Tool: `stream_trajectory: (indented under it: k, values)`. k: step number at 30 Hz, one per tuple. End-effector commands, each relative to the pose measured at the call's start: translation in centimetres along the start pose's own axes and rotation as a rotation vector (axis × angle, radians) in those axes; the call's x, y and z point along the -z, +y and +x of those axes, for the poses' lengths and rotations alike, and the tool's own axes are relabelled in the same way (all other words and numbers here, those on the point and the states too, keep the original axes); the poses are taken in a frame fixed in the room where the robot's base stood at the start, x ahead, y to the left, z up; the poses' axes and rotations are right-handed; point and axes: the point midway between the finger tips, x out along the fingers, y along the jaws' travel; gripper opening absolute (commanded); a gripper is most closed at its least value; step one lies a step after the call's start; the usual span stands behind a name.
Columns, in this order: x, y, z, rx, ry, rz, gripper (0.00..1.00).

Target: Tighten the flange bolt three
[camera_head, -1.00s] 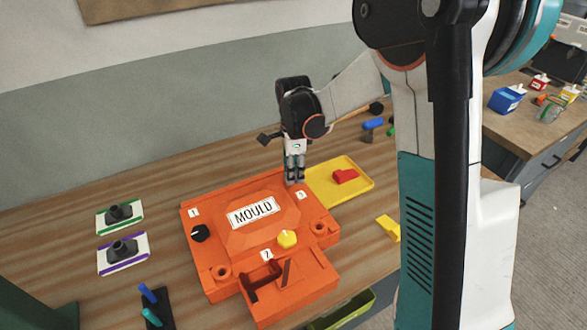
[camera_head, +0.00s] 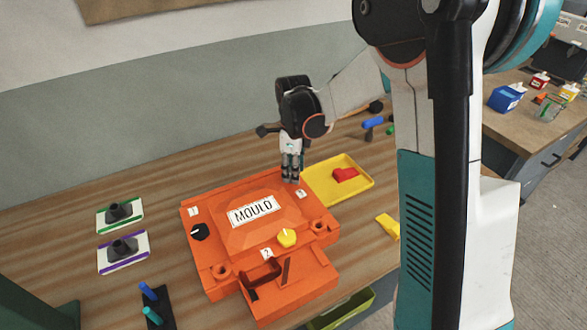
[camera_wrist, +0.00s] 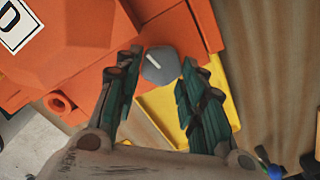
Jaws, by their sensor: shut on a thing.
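The orange mould (camera_head: 225,272) lies on the wooden bench with a "MOULD" label on top. Its number 3 tag (camera_head: 301,194) is at the far right corner, where my gripper (camera_head: 291,178) points down. In the wrist view my gripper (camera_wrist: 162,66) is shut on a grey bolt head, flange bolt three (camera_wrist: 160,67), which has a slanting white line. In the head view my fingers hide this bolt. A black bolt (camera_head: 199,231) sits by tag 1 and a yellow bolt (camera_head: 287,238) by tag 2. I cannot tell how tight the grey bolt is.
A yellow tray (camera_head: 362,184) holding a red piece (camera_head: 345,174) lies right beside the mould. A yellow block (camera_head: 388,227) is on the bench at right. Two cards with dark fittings (camera_head: 120,212) lie left. The bench between cards and mould is clear.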

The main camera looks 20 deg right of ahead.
Motion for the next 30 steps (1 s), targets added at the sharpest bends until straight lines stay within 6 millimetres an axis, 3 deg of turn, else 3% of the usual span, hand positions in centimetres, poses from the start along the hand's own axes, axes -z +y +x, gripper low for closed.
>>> stream_trajectory:
  k: [5, 6, 9, 22, 30]
  values:
    - [-0.1, 0.0, 0.0, 0.001, -0.001, -0.001, 0.13]
    - [-0.1, 0.0, 0.0, 0.001, -0.001, -0.001, 0.39]
    - [-0.1, 0.0, 0.0, 0.001, -0.001, -0.001, 0.57]
    - [0.0, 0.0, -0.5, 0.0, -0.001, -0.002, 0.57]
    - [0.0, 0.0, -4.0, 0.0, 0.0, -0.002, 0.57]
